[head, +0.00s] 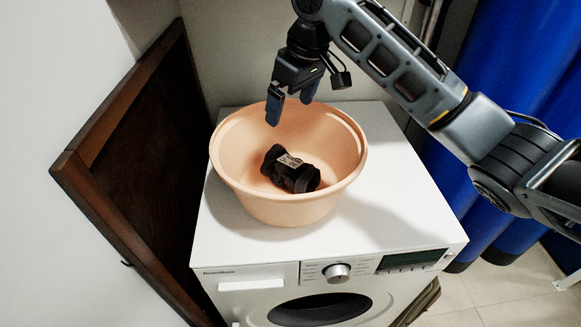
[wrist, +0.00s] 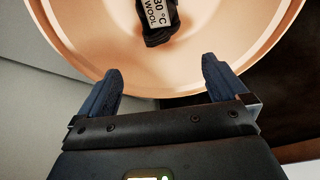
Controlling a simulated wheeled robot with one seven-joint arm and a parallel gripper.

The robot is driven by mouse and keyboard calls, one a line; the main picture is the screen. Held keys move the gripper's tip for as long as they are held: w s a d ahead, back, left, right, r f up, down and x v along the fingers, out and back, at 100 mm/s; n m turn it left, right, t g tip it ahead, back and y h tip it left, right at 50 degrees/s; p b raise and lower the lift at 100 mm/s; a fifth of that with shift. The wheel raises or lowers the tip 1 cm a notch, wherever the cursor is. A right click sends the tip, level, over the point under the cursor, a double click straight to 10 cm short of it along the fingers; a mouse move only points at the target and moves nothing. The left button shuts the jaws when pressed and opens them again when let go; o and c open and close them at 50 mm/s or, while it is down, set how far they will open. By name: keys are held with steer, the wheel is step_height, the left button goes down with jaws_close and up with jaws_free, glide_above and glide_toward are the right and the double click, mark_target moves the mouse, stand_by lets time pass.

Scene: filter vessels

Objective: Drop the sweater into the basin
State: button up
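The dark, rolled sweater (head: 290,170) with a pale label lies inside the peach basin (head: 225,165), on its floor. In the wrist view the sweater (wrist: 158,22) shows at the top, its label reading "30 °C WOOL", inside the basin (wrist: 75,35). My gripper (head: 290,108) is above the back part of the basin, apart from the sweater. In the wrist view my gripper (wrist: 160,85) has its two blue fingers wide apart with nothing between them.
The basin stands on a white washing machine (head: 400,200) with a knob and display on its front. A dark wooden panel (head: 140,170) leans at the left. Blue vessels (head: 510,70) stand at the right. The machine's top right of the basin is clear.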

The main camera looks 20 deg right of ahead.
steer(key=b+v, duration=0.1)
steer(key=v, duration=0.6)
steer(key=shift+r, duration=0.4)
steer(key=shift+s+d, duration=0.1)
